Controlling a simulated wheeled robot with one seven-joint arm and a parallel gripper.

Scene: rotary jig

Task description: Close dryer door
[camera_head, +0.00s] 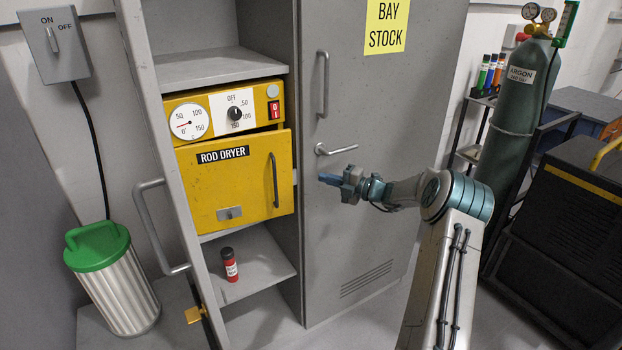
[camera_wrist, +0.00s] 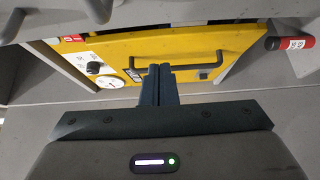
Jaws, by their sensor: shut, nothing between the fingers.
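The yellow rod dryer (camera_head: 222,106) sits on a shelf in the grey cabinet. Its door (camera_head: 235,195) has a vertical handle (camera_head: 274,180) near the right edge and a small latch plate (camera_head: 229,213) low down. The door's right side stands slightly out from the body, with a dark gap along the top. My gripper (camera_head: 323,178) is shut and empty, to the right of the door and apart from it, in front of the grey cabinet door. In the wrist view my shut fingers (camera_wrist: 160,72) point at the yellow door (camera_wrist: 205,48), overlapping its handle (camera_wrist: 190,63) in the picture.
The cabinet's right door (camera_head: 385,90) carries a handle and a lever. Its left door (camera_head: 150,130) stands open. A red bottle (camera_head: 230,264) is on the shelf below the dryer. A green-lidded bin (camera_head: 115,280) stands left, an argon cylinder (camera_head: 515,120) right.

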